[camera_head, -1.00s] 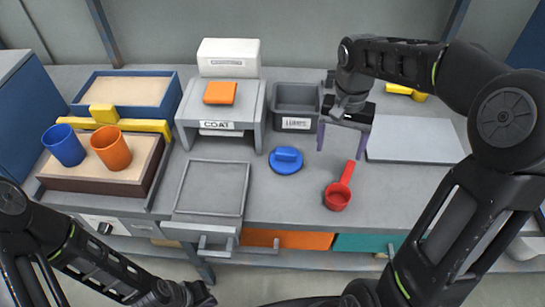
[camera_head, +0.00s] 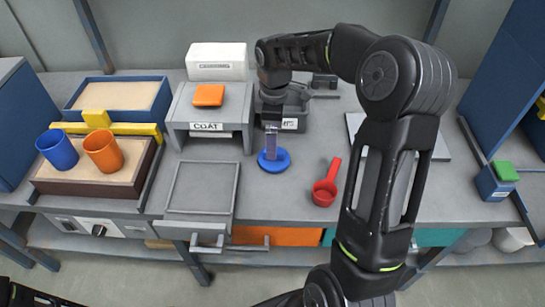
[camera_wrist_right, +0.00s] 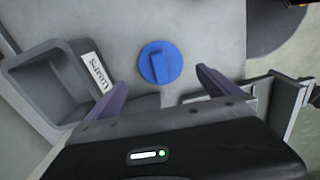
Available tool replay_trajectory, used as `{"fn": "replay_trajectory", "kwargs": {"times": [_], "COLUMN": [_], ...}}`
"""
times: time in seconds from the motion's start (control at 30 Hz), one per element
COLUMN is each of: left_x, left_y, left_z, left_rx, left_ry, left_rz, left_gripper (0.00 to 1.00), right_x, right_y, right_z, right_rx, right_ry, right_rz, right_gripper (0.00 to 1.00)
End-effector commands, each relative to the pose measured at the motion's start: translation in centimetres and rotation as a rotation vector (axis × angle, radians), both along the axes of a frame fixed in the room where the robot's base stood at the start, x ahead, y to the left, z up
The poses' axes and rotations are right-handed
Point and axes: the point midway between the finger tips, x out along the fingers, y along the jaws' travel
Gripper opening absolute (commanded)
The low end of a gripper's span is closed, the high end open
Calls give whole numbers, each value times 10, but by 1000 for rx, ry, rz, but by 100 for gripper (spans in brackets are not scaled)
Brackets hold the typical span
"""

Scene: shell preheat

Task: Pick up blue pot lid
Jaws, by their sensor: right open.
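The blue pot lid (camera_head: 274,161) is a round disc with a bar handle on top, lying on the grey bench in front of the grey bin. In the right wrist view the lid (camera_wrist_right: 160,62) lies beyond the fingertips, roughly centred between them. My right gripper (camera_head: 271,146) is above the lid with its fingers pointing down, hiding part of the handle. In the right wrist view the right gripper (camera_wrist_right: 160,88) is open and empty, its two purple fingers apart. My left gripper is out of view; only part of my left arm shows at the lower left.
An orange cup (camera_head: 103,151) and a blue cup (camera_head: 57,149) stand far left.

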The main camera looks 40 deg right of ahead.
Motion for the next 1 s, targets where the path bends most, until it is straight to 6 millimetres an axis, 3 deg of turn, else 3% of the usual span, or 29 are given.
{"fn": "replay_trajectory", "kwargs": {"times": [0.3, 0.67, 1.0], "left_x": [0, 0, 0], "left_y": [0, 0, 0], "left_z": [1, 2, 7], "left_rx": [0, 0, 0], "left_ry": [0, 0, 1], "left_rz": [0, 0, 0], "left_gripper": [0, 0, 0], "right_x": [-1, 0, -1], "right_y": [0, 0, 1], "right_z": [-26, -30, -74], "right_rx": [0, 0, 1], "right_ry": [1, 1, 3], "right_rz": [-2, -2, -2], "right_gripper": [100, 100, 100]}}
